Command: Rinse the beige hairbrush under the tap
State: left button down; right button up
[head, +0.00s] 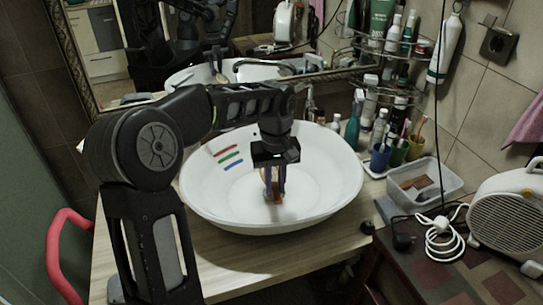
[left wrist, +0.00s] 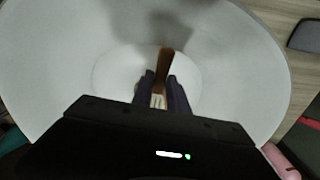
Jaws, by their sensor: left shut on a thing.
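My left gripper (head: 273,190) reaches down into the white basin (head: 335,185) and is shut on a slim brown and beige thing, apparently the hairbrush (head: 275,178). In the left wrist view the hairbrush (left wrist: 166,60) sticks out between the two dark fingers (left wrist: 161,92), its brown end over the pale basin floor (left wrist: 112,75). Its bristles cannot be made out. My forearm covers part of the basin's back edge, and the tap itself is not clear there. A curved spout shows in the mirror (head: 265,62). My right gripper is not in view.
Bottles and cups with toothbrushes (head: 380,157) crowd the right of the basin, below a wire rack (head: 395,55). A clear tub (head: 428,185), a white cable (head: 443,240) and a heater (head: 510,220) stand further right. Wooden counter (head: 235,255) is bare in front.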

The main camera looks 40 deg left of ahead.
pick_arm(q)
jog(key=shift+r, duration=0.15)
jog(key=shift+s+d+r+p, duration=0.2)
jog(key=shift+s+d+r, duration=0.55)
jog(key=shift+s+r, duration=0.25)
jog(key=shift+s+d+r+p, duration=0.2)
jog(key=shift+s+d+r, duration=0.6)
jog(key=shift+s, duration=0.3)
jog(key=shift+a, duration=0.15)
